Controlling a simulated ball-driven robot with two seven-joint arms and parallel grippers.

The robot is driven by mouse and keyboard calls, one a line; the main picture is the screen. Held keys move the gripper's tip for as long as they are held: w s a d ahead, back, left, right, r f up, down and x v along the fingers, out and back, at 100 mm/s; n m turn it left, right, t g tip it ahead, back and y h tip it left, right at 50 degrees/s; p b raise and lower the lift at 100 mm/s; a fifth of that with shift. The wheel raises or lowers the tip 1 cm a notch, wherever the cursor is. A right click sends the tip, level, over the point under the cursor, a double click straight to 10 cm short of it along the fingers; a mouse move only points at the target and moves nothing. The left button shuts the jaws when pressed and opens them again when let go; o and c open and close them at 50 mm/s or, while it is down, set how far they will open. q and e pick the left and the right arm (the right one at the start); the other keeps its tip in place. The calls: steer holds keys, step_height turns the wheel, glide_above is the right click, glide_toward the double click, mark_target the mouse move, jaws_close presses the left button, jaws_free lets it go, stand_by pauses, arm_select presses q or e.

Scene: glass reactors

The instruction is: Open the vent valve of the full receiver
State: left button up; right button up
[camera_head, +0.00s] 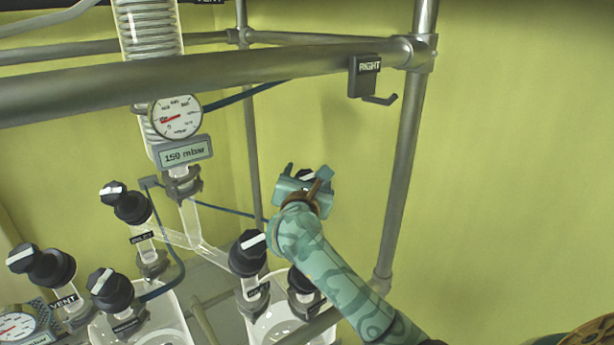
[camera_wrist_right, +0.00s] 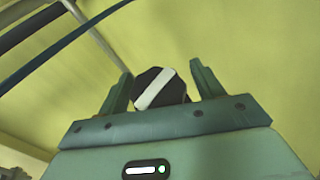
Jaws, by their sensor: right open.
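My right gripper (camera_head: 304,178) is open, its jaws on either side of a black valve knob with a white stripe (camera_head: 306,174). In the right wrist view the knob (camera_wrist_right: 160,90) sits between the two fingers (camera_wrist_right: 160,78), with a gap on its right; I cannot tell if it touches the left finger. Its label is hidden. Two glass receivers, a left one (camera_head: 166,331) and a right one (camera_head: 272,328), stand at the bottom. I cannot tell which is full. The left one's knob labelled VENT (camera_head: 42,264) shows at far left. My left gripper is not in view.
Other striped knobs stand near my arm: one on the right receiver (camera_head: 247,254), one partly behind my forearm (camera_head: 301,281), two on the left (camera_head: 128,204) (camera_head: 110,290). A gauge (camera_head: 176,117) with a 150 mbar display (camera_head: 184,153) and metal frame bars (camera_head: 250,72) stand behind and above.

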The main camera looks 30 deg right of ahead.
steer(key=c, duration=1)
steer(key=shift+n+t+y, duration=0.3)
steer(key=shift+n+t, duration=0.1)
steer(key=shift+n, duration=0.1)
steer(key=shift+a+n+t+y+b, duration=0.1)
steer(key=shift+n+t+y+b, duration=0.45)
steer(key=shift+n, duration=0.35)
steer(key=n+t+y, duration=0.1)
steer(key=n+y, duration=0.2)
steer(key=shift+w+a+n+t+y, duration=0.1)
steer(key=shift+a+n+t+y, duration=0.05)
steer(key=shift+n+t+y, duration=0.15)
steer(key=n+y, duration=0.1)
steer(key=y, duration=0.1)
steer(key=n+t+y, duration=0.1)
steer(key=n, duration=0.1)
steer(key=shift+a+r+n+y, duration=0.15)
steer(key=shift+n+y, duration=0.15)
steer(key=shift+y, duration=0.05)
steer(key=shift+a+n+g+y+p, duration=0.15)
steer(key=shift+n+y+p, duration=0.55)
steer(key=shift+n+y, duration=0.65)
steer(key=shift+a+n+g+y+p, duration=0.1)
steer(key=shift+n+y+p, duration=0.55)
steer(key=shift+n+y, duration=0.65)
steer(key=shift+y, duration=0.25)
